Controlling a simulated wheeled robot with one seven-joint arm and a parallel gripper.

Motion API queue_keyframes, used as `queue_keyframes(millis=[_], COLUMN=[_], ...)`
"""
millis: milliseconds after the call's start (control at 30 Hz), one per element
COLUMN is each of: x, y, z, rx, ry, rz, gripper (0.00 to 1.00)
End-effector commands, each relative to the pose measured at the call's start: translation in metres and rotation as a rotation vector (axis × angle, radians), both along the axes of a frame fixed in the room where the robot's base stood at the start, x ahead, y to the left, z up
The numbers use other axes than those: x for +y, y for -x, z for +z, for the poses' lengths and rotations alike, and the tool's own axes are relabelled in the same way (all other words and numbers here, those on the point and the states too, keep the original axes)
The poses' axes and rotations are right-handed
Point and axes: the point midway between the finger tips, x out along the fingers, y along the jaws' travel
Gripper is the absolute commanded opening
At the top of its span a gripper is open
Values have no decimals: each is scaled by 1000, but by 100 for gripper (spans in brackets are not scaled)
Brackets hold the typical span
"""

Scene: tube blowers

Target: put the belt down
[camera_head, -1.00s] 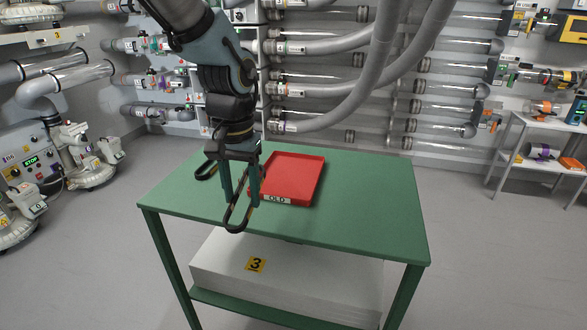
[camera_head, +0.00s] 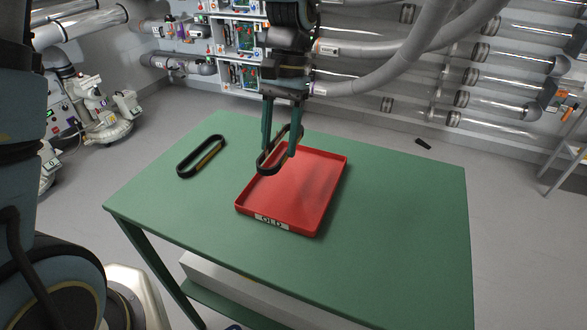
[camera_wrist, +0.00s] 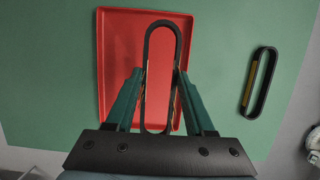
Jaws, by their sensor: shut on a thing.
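My gripper (camera_head: 281,139) is shut on a black belt (camera_head: 265,164), a long oval loop. It holds the belt above the left part of a red tray (camera_head: 318,188) labelled OLD. In the wrist view the belt (camera_wrist: 148,40) stands out between the two fingers (camera_wrist: 157,92), with the red tray (camera_wrist: 118,45) behind it. A second black belt (camera_head: 186,173) with a yellowish inner strip lies on the green table, left of the tray and apart from it. It also shows in the wrist view (camera_wrist: 271,85).
The green table (camera_head: 400,210) is clear to the right of the tray. Grey and clear tubes (camera_head: 380,75) run along the back wall. A small dark object (camera_head: 423,143) lies on the floor behind the table.

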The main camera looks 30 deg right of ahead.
Motion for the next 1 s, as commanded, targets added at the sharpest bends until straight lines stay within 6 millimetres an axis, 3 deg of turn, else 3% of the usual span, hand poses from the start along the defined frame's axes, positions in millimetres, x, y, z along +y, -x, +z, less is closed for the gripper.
queue_keyframes(millis=[200,600,833,867,1000], x=[1,1,0,0,0], y=[1,1,0,0,0], z=[-38,-79,-84,-84,-84], rx=[2,1,-2,-1,-1], ry=[-2,-2,1,0,0], rz=[-1,-2,0,0,0], gripper=[0,0,0,56,72])
